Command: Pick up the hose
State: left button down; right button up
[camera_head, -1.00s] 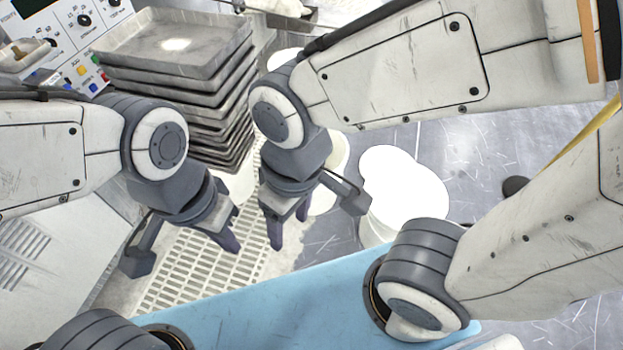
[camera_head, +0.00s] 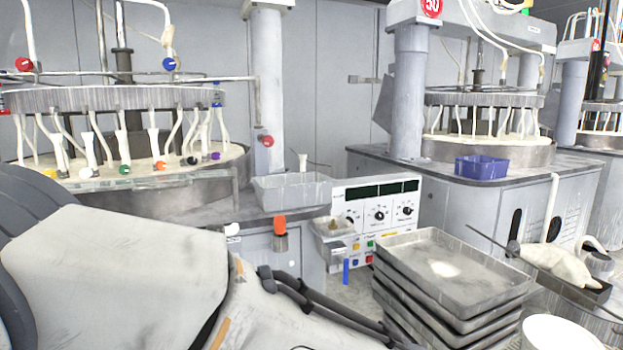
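Several pale hoses hang around the round platen of the left machine, one of them a white hose (camera_head: 29,38) at the upper left. More white hoses (camera_head: 488,38) hang over the right machine. A short white pipe or hose (camera_head: 552,208) runs down the front corner of the right machine. I cannot tell which of these is the task's hose. Part of my own arm fills the lower left. Neither of my grippers is in the picture, so their state is hidden.
A stack of grey metal trays (camera_head: 455,262) stands at the lower right. A control panel (camera_head: 377,212), a pale bin (camera_head: 291,193) and a blue bin (camera_head: 481,167) are behind it. A pale cloth (camera_head: 558,264) and a white bucket (camera_head: 563,333) are at the right.

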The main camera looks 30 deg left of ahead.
aim_at(302, 158)
jog(key=u, duration=0.5)
jog(key=i, duration=1.1)
jog(key=u, duration=0.35)
